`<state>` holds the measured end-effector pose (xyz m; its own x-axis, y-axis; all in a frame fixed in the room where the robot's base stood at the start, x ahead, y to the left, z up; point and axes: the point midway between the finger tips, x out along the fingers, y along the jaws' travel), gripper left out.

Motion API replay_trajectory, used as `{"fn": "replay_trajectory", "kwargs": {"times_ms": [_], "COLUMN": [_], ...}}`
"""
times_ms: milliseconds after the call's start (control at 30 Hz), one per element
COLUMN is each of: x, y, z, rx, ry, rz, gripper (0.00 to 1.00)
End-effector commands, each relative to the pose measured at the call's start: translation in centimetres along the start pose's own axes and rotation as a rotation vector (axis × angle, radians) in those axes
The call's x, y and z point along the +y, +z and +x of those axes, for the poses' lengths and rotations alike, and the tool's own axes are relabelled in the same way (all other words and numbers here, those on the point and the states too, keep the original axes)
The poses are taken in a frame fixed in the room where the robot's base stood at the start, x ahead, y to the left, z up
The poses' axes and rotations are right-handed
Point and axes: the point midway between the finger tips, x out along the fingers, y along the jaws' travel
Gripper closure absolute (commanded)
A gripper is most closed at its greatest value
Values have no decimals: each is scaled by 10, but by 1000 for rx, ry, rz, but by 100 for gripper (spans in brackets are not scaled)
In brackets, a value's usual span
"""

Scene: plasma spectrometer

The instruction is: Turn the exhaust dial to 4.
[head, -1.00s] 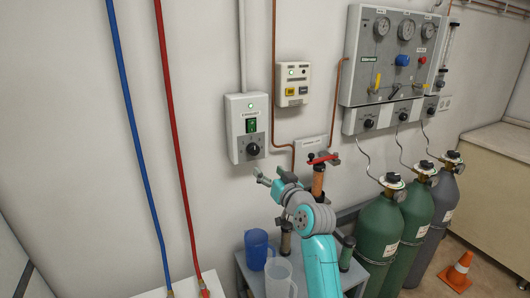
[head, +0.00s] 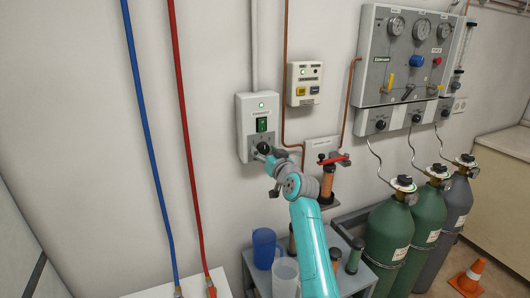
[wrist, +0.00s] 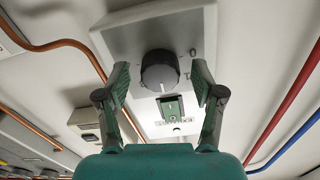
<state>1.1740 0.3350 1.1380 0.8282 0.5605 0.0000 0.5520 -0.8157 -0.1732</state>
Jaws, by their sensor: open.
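The exhaust control box (head: 245,112) is a light grey box on the wall, with a lit green lamp and a green switch (head: 262,125) above a black dial (head: 263,148). In the wrist view the dial (wrist: 160,70) is a round dark knob, with the green switch below it in that picture. My gripper (wrist: 160,80) is open, with one finger on each side of the dial. A gap shows between each finger and the knob. In the head view my gripper (head: 259,154) is at the lower part of the box and partly covers the dial area.
A small alarm-like box (head: 303,83) and copper pipes are right of the exhaust box. A red-handled valve (head: 333,160) stands close to my arm. Blue (head: 144,130) and red (head: 183,130) hoses run down the wall at left. Jugs (head: 264,248) stand on a shelf below.

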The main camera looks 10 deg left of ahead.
Motion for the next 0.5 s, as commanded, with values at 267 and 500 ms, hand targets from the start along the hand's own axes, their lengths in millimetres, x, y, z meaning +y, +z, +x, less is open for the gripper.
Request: {"fn": "replay_trajectory", "kwargs": {"times_ms": [267, 500], "x": [0, 0], "y": [0, 0], "z": [7, 7], "rx": [1, 0], "ry": [1, 1], "rz": [1, 1], "gripper": [32, 52]}}
